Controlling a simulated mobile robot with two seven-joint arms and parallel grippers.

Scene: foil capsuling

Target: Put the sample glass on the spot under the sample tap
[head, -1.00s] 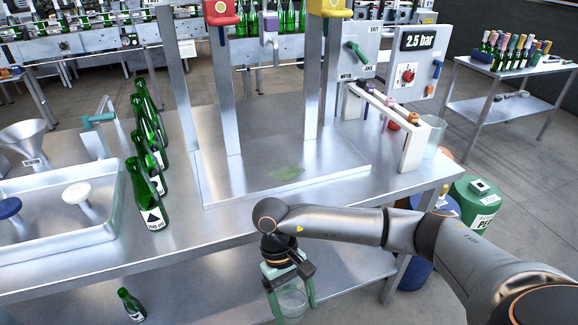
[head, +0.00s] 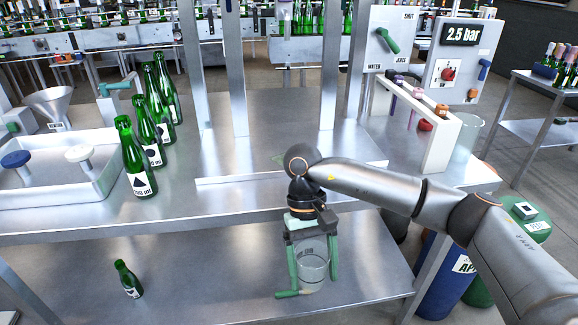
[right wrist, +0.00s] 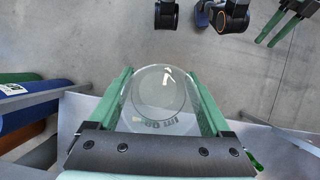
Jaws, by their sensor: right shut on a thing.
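The sample glass (head: 313,268) is a clear, upright cup between the green fingers of my right gripper (head: 313,286), which is shut on it. It hangs in front of the table's front edge, below the tabletop, with the lower shelf behind it. In the right wrist view the glass (right wrist: 160,98) fills the space between both fingers and bears lettering. I cannot pick out the sample tap for certain.
Several green bottles (head: 138,165) stand on the table's left, beside a metal tray (head: 60,190). Uprights (head: 328,65) rise from the raised plate (head: 235,178). A rack (head: 438,150) and a clear container (head: 468,137) stand at right. A small bottle (head: 127,279) is on the lower shelf.

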